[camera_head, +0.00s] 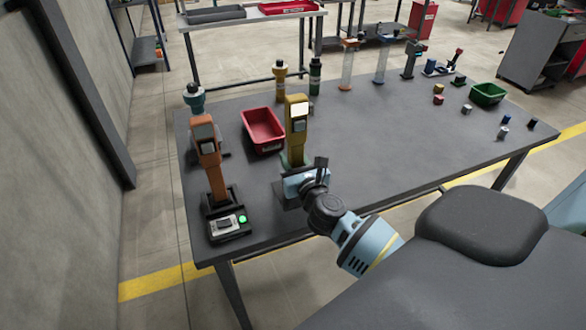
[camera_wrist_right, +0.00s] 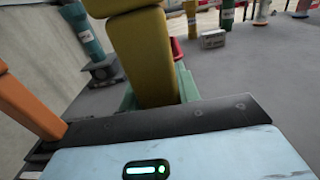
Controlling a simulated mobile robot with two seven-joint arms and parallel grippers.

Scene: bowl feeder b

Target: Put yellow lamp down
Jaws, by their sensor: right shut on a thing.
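The yellow lamp (camera_head: 294,135) stands upright, or nearly so, near the left part of the dark table (camera_head: 385,150). Its lower end is greenish and partly hidden by my right gripper. My right gripper (camera_head: 297,176) is low at the lamp's foot, on the near side, and shut on the lamp. In the right wrist view the yellow post (camera_wrist_right: 146,60) rises just beyond the gripper body. The fingertips and the lamp's underside are hidden there, so I cannot tell whether it touches the table. My left gripper is not in view.
An orange lamp (camera_head: 207,150) stands left of the yellow one, by a dark base with a green light (camera_head: 242,218). A red bin (camera_head: 264,148) is close behind. Several bottle-like items line the back edge. A green bin (camera_head: 487,97) is far right. The table's middle is clear.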

